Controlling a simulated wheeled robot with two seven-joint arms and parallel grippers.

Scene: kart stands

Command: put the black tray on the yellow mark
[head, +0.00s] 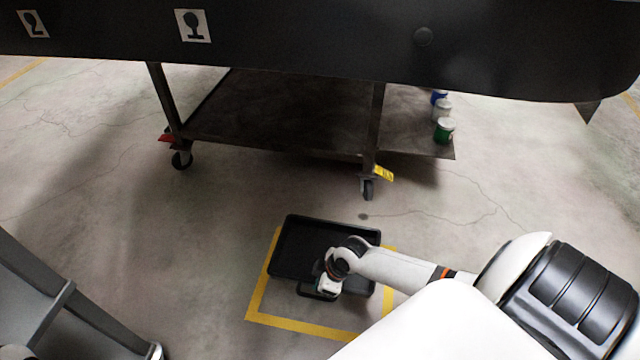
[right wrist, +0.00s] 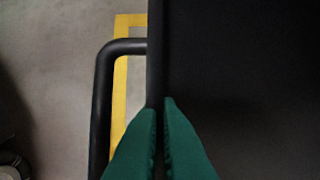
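The black tray (head: 300,240) is a shallow rectangle over the far part of the yellow mark (head: 300,327), a square outline on the floor. The tray hides the mark's far side; I cannot tell whether it touches the floor. My right gripper (head: 326,288) is at the tray's near side, by its handle. In the right wrist view, the green fingers (right wrist: 160,103) are close together with the tray's rim (right wrist: 156,50) between them. The handle loop (right wrist: 103,90) lies left of them, with a yellow strip (right wrist: 120,75) behind it. My left gripper is not in view.
A dark wheeled cart (head: 280,120) stands behind the mark, its near caster (head: 368,189) closest. Cans, one green (head: 444,131), stand on its right end. A dark panel with numbered labels (head: 193,25) crosses the top. The floor around the mark is clear.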

